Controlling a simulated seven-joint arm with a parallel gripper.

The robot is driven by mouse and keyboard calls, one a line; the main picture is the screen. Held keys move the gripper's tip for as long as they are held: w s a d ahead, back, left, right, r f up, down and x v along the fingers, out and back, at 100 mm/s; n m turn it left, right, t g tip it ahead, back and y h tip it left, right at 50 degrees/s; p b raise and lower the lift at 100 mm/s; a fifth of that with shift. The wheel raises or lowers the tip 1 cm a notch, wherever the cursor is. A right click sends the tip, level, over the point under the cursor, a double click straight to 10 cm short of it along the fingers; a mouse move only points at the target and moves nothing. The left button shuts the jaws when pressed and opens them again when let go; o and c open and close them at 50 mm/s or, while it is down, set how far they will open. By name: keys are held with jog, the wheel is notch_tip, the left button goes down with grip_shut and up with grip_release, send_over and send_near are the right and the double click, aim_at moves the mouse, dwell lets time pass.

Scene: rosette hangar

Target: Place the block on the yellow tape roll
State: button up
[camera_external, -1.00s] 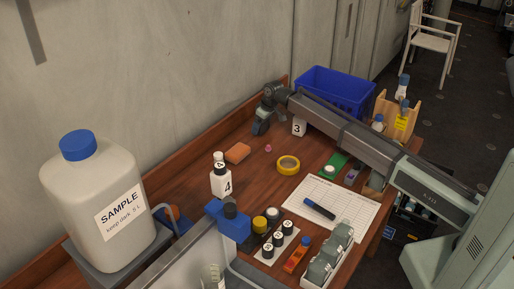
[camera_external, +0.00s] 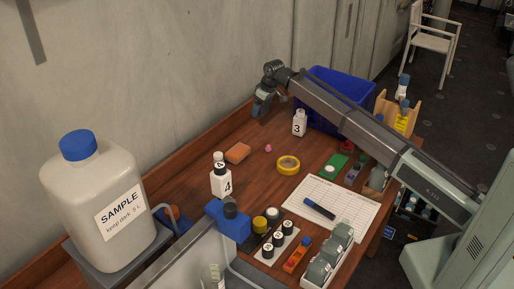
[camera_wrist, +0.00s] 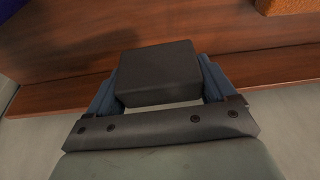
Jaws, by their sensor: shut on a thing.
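A dark grey block (camera_wrist: 158,73) sits between the two fingers of my gripper (camera_wrist: 160,85) in the wrist view, and the gripper is shut on it. In the external view my gripper (camera_external: 262,104) is raised near the back edge of the desk, by the wall. The block is too small and dark to make out clearly there. The yellow tape roll (camera_external: 287,172) lies flat on the middle of the desk, nearer the camera and to the right of my gripper. Nothing rests on it. The gripper and block are well apart from it.
An orange sponge (camera_external: 237,153), a small pink item (camera_external: 268,148) and bottle 3 (camera_external: 299,123) stand around the open wood. Bottle 4 (camera_external: 221,184) is at left. A blue crate (camera_external: 338,92) stands behind my arm. A white sheet (camera_external: 347,203) with a marker lies right of the roll.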

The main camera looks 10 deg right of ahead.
jog(key=s+a+r, duration=0.3)
jog(key=s+a, duration=0.1)
send_over(283, 165)
jog(key=s+d, duration=0.1)
jog(key=shift+d+f, duration=0.15)
jog(key=shift+f, duration=4.45)
jog(key=shift+f, duration=0.15)
jog(key=o, duration=1)
jog(key=shift+c, duration=0.2)
jog(key=v, duration=1.2)
